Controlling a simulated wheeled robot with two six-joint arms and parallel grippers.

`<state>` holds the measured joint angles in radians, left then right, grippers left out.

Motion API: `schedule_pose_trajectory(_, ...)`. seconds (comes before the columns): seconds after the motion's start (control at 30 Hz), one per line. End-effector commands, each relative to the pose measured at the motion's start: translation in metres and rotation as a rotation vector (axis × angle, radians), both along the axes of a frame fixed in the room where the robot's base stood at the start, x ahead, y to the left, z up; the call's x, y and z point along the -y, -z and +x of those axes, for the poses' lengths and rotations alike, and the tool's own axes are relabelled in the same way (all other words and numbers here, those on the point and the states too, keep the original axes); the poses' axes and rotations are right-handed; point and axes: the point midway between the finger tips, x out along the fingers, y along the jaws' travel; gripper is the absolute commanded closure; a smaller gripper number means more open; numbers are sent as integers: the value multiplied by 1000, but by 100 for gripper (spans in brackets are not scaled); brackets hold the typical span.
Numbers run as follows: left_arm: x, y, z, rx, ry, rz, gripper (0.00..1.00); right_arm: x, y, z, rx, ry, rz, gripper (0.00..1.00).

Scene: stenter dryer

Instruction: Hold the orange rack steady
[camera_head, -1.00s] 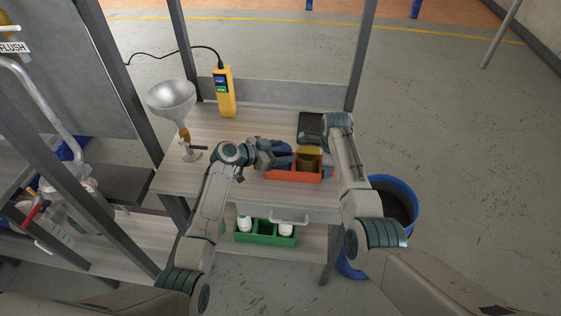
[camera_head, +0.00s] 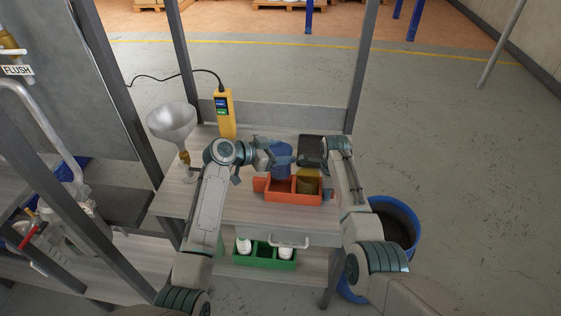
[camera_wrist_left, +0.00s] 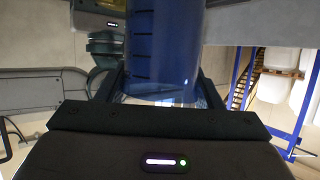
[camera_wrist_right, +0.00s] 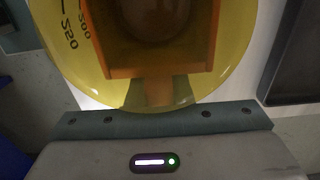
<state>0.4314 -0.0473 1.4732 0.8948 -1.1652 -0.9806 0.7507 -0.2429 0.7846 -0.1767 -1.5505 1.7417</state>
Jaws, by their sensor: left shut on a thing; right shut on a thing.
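The orange rack (camera_head: 290,198) sits on the table, with a yellow beaker (camera_head: 308,186) in its right compartment. My left gripper (camera_head: 270,158) is shut on a blue beaker (camera_head: 281,163), held upright over the rack's left side. In the left wrist view the blue beaker (camera_wrist_left: 163,45) stands between the fingers. My right gripper is at the rack's right end, mostly hidden by its own arm in the head view. In the right wrist view an orange tab of the rack (camera_wrist_right: 155,90) runs down to the jaws, and the marked yellow beaker (camera_wrist_right: 230,50) fills the view.
A dark flat device (camera_head: 312,146) lies behind the rack. A funnel (camera_head: 172,122) on a stand and a yellow meter (camera_head: 224,115) are at the back left. A green crate (camera_head: 265,255) sits on the lower shelf; a blue bin (camera_head: 398,222) stands right of the table.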

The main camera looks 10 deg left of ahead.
Motion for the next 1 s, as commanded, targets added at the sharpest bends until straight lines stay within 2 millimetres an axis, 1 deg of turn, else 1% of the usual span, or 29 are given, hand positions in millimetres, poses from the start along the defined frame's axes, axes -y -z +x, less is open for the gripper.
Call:
schedule_pose_trajectory(0.1,0,-4,0,0,-1,0,74,0,0,0,0,0,0,100)
schedule_pose_trajectory(0.3,0,-5,0,0,-1,0,74,0,0,0,0,0,0,100)
schedule_pose_trajectory(0.33,0,-5,0,0,-1,0,74,0,0,0,0,0,0,74)
schedule_pose_trajectory(0.43,0,-5,0,0,-1,0,74,0,0,0,0,0,0,55)
schedule_pose_trajectory(0.77,0,-4,0,0,-1,0,74,0,-2,0,1,0,0,55)
schedule_pose_trajectory(0.87,0,-4,0,0,-1,0,74,0,-12,1,3,0,0,55)
schedule_pose_trajectory(0.97,0,-4,0,0,-1,0,74,0,-29,1,4,1,1,55)
schedule_pose_trajectory(1.0,0,-4,0,0,-1,0,74,0,-38,1,4,1,0,55)
